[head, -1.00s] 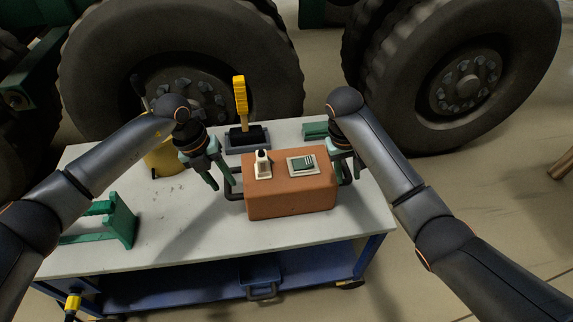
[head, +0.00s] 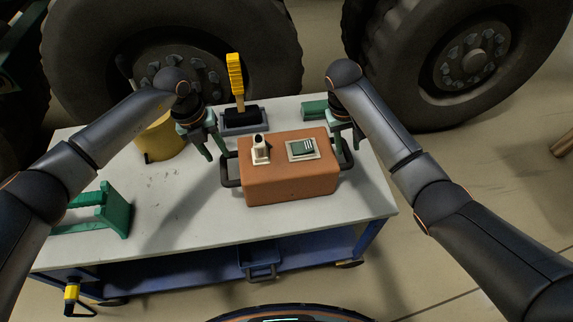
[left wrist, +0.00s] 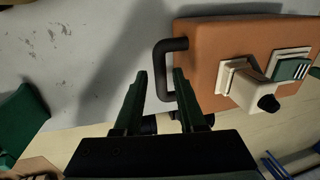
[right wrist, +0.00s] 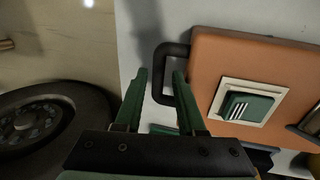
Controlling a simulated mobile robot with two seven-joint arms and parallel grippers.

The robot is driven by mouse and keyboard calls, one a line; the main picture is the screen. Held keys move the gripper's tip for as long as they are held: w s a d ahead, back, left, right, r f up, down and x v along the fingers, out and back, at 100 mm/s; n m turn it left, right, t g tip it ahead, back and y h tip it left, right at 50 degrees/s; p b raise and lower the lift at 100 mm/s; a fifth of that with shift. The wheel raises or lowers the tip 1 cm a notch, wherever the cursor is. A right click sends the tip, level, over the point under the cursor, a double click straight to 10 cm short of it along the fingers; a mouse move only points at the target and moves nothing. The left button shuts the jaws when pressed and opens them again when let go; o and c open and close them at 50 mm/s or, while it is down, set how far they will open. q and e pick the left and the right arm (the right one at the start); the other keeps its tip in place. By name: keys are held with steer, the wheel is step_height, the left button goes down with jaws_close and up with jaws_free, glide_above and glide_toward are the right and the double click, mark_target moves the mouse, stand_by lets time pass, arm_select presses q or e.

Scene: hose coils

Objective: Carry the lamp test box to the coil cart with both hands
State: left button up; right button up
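The lamp test box (head: 290,184) is an orange-brown box with a dark handle on each side. It stands on a white-topped blue cart (head: 180,222). A cream switch and a green panel are on its top. My left gripper (head: 214,154) is open by the left handle; in the left wrist view the handle (left wrist: 162,70) shows between the fingertips. My right gripper (head: 345,146) is open at the right handle; in the right wrist view that handle (right wrist: 158,75) also shows between the fingertips. I cannot tell how deep either handle sits. I cannot identify a separate coil cart.
A yellow drum (head: 161,139), a black tray with an upright yellow tool (head: 236,80) and a green block (head: 314,110) stand behind the box. A green bracket (head: 116,208) stands at the left. Large tyres (head: 455,60) are behind the cart. The white top left of the box is mostly clear.

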mark_target(227, 169)
arm_select(q)
steer(key=f, duration=0.3)
steer(key=d+f, duration=0.1)
steer(key=f, duration=0.5)
steer(key=shift+w+d, duration=0.15)
steer(key=shift+d, duration=0.15)
arm_select(e)
steer(key=x, duration=0.9)
steer(key=shift+f, duration=0.1)
arm_select(q)
jaws_close()
arm_select(e)
jaws_close()
arm_select(q)
steer(key=shift+w+r, duration=0.1)
steer(key=shift+r, duration=0.15)
arm_select(e)
steer(key=shift+w+r, duration=0.15)
steer(key=shift+r, duration=0.1)
